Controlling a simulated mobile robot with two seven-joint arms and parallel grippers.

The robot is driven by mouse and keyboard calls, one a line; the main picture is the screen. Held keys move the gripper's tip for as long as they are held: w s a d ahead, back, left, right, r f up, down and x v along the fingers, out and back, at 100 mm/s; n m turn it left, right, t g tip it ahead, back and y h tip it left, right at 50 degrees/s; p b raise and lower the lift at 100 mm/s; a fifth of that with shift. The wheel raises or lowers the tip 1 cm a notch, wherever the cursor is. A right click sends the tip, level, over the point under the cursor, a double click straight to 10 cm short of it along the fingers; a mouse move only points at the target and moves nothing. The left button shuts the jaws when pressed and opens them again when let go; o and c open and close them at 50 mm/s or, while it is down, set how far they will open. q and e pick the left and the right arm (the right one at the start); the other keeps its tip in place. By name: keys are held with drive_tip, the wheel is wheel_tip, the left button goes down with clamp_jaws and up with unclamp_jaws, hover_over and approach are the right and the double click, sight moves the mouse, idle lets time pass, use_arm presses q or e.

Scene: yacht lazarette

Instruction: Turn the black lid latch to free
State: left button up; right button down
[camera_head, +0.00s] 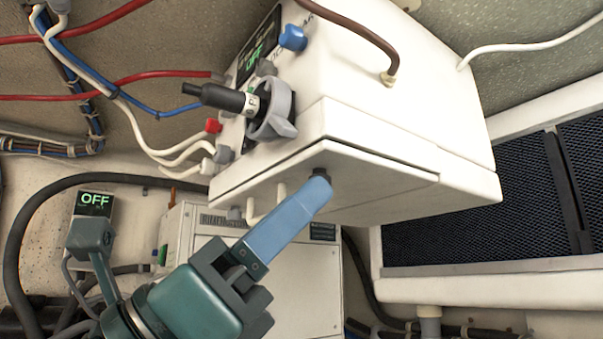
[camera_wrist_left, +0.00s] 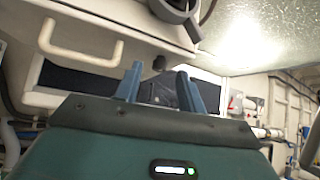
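A small dark latch (camera_head: 320,171) sits on the front lid (camera_head: 380,184) of the white box, mostly hidden behind my left fingertips in the head view. In the left wrist view the dark latch (camera_wrist_left: 160,63) shows between and just beyond the fingertips. My left gripper (camera_head: 317,188) reaches up to it from below. In the left wrist view the gripper's (camera_wrist_left: 159,72) two blue fingers are apart, with a gap between them. I cannot tell whether either finger touches the latch, nor which way it is turned. My right gripper is not in view.
A white handle (camera_wrist_left: 80,48) is on the lid beside the latch. A black lever on a grey rotary knob (camera_head: 272,115), a blue knob (camera_head: 293,37) and cables crowd the box's left side. A white cabinet (camera_head: 290,275) stands below; a dark mesh panel (camera_head: 480,215) is at right.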

use_arm(q)
drive_tip(key=shift+x, duration=0.9)
clamp_jaws()
